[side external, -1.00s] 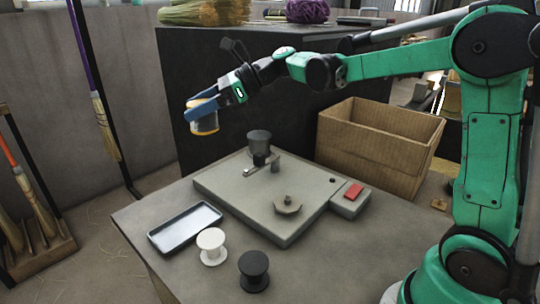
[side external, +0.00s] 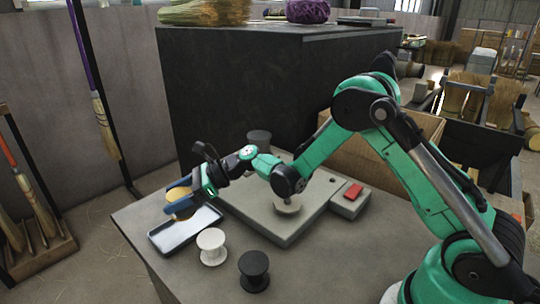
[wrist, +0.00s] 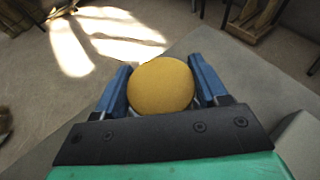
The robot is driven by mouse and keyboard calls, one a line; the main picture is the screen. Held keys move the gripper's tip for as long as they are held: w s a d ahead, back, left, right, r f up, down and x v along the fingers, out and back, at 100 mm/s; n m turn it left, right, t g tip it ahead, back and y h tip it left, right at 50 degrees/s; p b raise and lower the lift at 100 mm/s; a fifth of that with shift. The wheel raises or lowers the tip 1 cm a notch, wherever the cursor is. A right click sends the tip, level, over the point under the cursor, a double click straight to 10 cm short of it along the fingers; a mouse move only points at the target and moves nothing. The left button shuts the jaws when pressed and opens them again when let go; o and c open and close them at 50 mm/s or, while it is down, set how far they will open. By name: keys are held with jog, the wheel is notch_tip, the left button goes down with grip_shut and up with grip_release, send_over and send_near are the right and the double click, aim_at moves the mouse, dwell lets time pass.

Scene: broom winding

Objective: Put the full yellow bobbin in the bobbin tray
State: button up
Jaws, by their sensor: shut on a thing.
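The yellow bobbin (wrist: 161,86) is between the blue fingers of my gripper (wrist: 164,84) in the wrist view, seen end-on as a round yellow face. In the side view my gripper (side external: 179,200) is shut on the bobbin (side external: 178,194), low over the far left end of the bobbin tray (side external: 185,231). The tray is a shallow grey-blue rectangle on the table and looks empty where I can see it. The fingers hide much of the bobbin, and I cannot tell whether it touches the tray.
A white spool (side external: 212,246) and a black spool (side external: 254,270) stand on the table in front of the tray. The flat grey winding machine (side external: 270,222) with a red button (side external: 354,191) lies to the right. A cardboard box (side external: 345,160) stands behind my arm.

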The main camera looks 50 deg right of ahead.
jog(key=shift+f, duration=1.95)
jog(key=shift+f, duration=0.15)
jog(key=o, duration=1.3)
jog(key=shift+c, duration=0.2)
